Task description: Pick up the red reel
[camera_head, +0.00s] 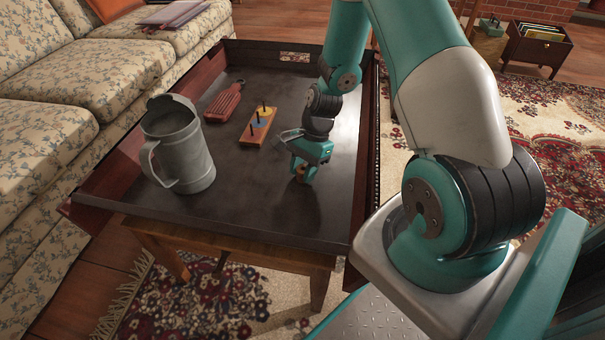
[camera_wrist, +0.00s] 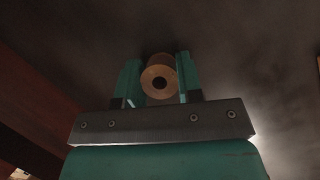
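A tan-brown reel with a dark centre hole (camera_wrist: 159,82) sits between the two teal fingers of my gripper (camera_wrist: 160,88) in the wrist view. Its colour looks more brown than red here. The fingers lie close along both its sides and appear shut on it. In the head view my gripper (camera_head: 303,172) points down at the right half of the dark tray table (camera_head: 230,212). A small orange-brown bit of the reel (camera_head: 301,173) shows at the fingertips. I cannot tell whether it touches the tray floor.
A grey metal pitcher (camera_head: 178,145) stands at the tray's left. A red slatted paddle (camera_head: 224,102) and a wooden peg board (camera_head: 258,127) lie behind, left of my gripper. The tray has raised walls. A floral sofa (camera_head: 75,75) is at left. The tray's front middle is clear.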

